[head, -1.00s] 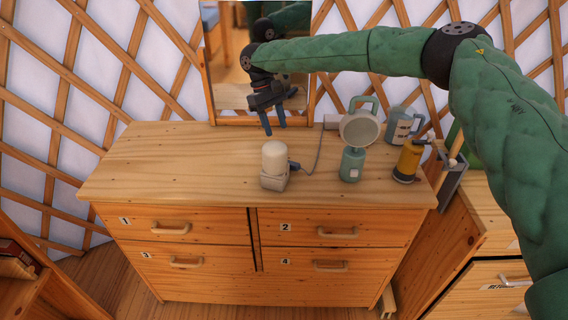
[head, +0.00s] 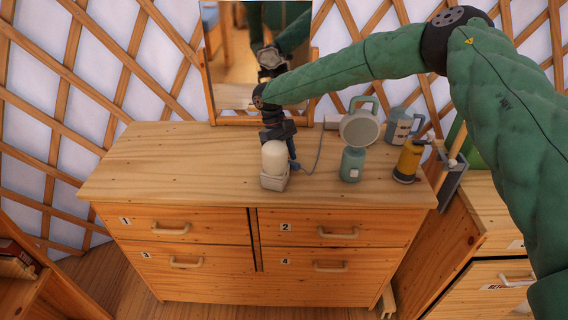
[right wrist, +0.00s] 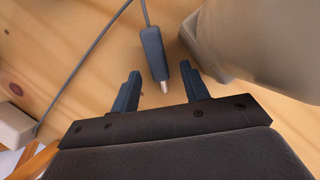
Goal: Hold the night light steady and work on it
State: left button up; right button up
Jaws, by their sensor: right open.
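The night light (head: 275,166), a cream dome on a pale square base, stands upright on the dresser top. It fills the upper right of the right wrist view (right wrist: 262,38). A dark blue-grey cable plug (right wrist: 152,50) with a metal tip lies beside it, apart from it. My right gripper (right wrist: 161,72) is open, its two fingers pointing down on either side of the plug tip, not closed on it. In the head view the right gripper (head: 284,146) is just behind the night light, which partly hides it. My left gripper is not in view.
A grey cable (head: 318,150) runs back to a pale block (head: 331,122). To the right stand a round-headed teal lamp (head: 358,135), a grey-blue jug (head: 401,126) and a yellow lantern (head: 408,161). A mirror (head: 235,60) stands behind. The dresser's left top is clear.

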jog(key=shift+d+f, duration=0.15)
jog(key=shift+f, duration=0.2)
jog(key=shift+c, duration=0.3)
grip_shut()
jog(key=shift+r, duration=0.1)
notch_tip(320, 180, up, 10)
dwell(0.4)
